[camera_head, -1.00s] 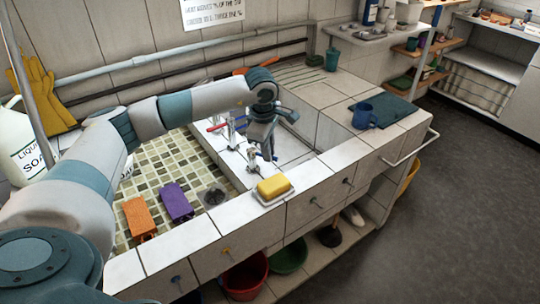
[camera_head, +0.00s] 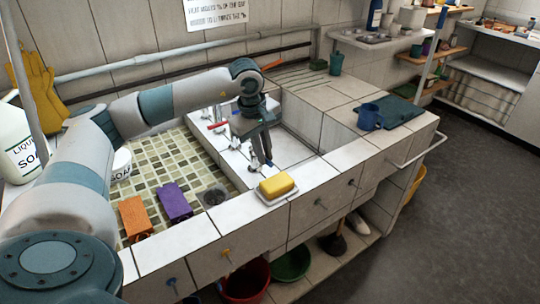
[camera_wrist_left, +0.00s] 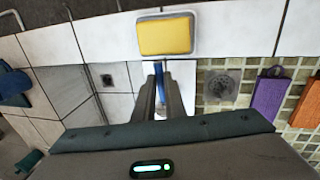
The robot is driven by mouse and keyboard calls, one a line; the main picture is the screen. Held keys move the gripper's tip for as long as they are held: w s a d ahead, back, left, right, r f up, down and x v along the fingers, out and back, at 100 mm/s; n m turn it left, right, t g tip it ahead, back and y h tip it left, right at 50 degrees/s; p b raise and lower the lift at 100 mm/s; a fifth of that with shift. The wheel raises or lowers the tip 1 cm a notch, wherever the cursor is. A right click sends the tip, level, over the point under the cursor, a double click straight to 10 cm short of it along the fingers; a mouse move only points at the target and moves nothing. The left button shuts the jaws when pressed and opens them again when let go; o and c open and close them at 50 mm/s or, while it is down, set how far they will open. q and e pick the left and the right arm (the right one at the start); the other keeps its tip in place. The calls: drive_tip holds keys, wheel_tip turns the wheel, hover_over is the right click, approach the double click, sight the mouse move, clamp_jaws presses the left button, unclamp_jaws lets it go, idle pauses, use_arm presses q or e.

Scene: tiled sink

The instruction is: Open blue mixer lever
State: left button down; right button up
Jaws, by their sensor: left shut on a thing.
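The blue mixer lever (camera_wrist_left: 159,77) shows in the left wrist view between the two fingers of my left gripper (camera_wrist_left: 160,92), below the yellow sponge. My left gripper is shut on it. In the head view, my left gripper (camera_head: 261,158) points down over the sink's front faucet, beside the front rim. It hides most of the faucet and lever there. A red lever (camera_head: 217,126) sits on another faucet behind and to the left. My right gripper is in neither view.
A yellow sponge (camera_head: 276,185) lies on a dish on the front rim, close to the gripper. Orange (camera_head: 135,216) and purple (camera_head: 174,202) objects lie in the tiled basin.

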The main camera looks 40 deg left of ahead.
use_arm(q)
drive_tip(key=shift+r, duration=0.1)
drive_tip(key=c, duration=1.8)
unclamp_jaws()
drive_tip(key=shift+r, duration=0.1)
